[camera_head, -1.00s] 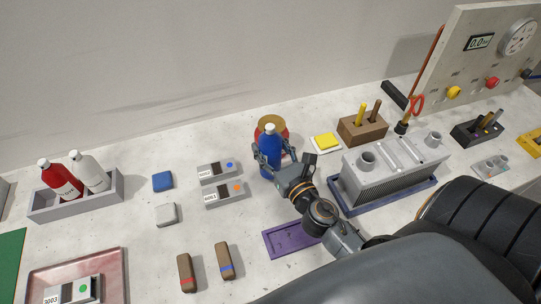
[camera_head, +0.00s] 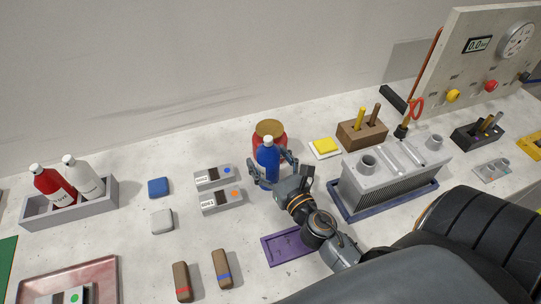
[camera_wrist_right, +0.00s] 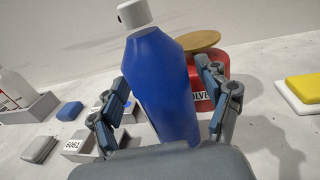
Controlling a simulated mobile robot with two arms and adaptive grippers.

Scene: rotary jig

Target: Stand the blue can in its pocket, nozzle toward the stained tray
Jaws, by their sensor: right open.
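The blue can (camera_head: 266,165) with a white cap appears upright in the head view, in front of a red jar. It also fills the middle of the right wrist view (camera_wrist_right: 165,85). My right gripper (camera_head: 271,171) is open, with one finger on each side of the can; in the wrist view gaps show at both sides. The can's base is hidden by the gripper. A grey caddy (camera_head: 100,207) at the left holds a red bottle (camera_head: 52,185) and a white bottle (camera_head: 83,176). A blotchy pinkish tray (camera_head: 108,273) lies at lower left.
The red jar (camera_head: 283,146) stands close behind the can. Labelled grey blocks (camera_head: 222,201) lie left of it, and a purple tray (camera_head: 281,249) in front. A finned grey unit (camera_head: 395,180) stands to the right.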

